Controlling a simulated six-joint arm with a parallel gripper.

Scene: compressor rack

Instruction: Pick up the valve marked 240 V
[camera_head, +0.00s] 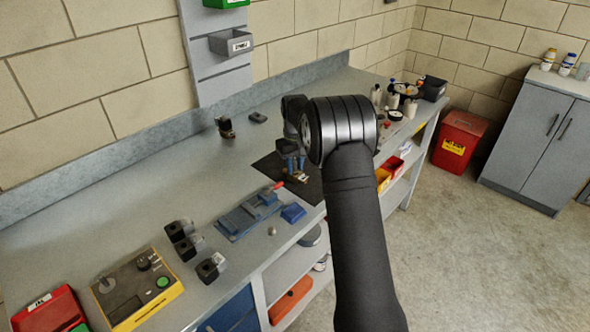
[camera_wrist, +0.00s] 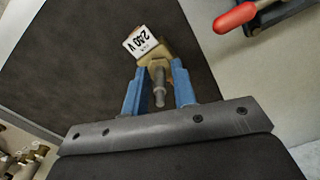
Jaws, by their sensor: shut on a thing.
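The valve marked 240 V (camera_wrist: 150,48) has a brass body, a white label and a grey stem. It is at the top middle of the wrist view, over a dark mat (camera_wrist: 95,55). My gripper (camera_wrist: 158,72) has its two blue fingers shut on the valve, one on each side. In the head view, my gripper (camera_head: 294,166) is at the mat (camera_head: 312,185), partly behind my arm. The valve (camera_head: 296,178) shows there as a small brass shape at the fingertips. I cannot tell whether it touches the mat.
A blue fixture with a red-handled clamp (camera_head: 250,212) lies left of the mat. Dark coil blocks (camera_head: 182,238) and a yellow-edged control box (camera_head: 137,288) are nearer the front left. Bottles and containers (camera_head: 398,98) stand at the far right end of the bench.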

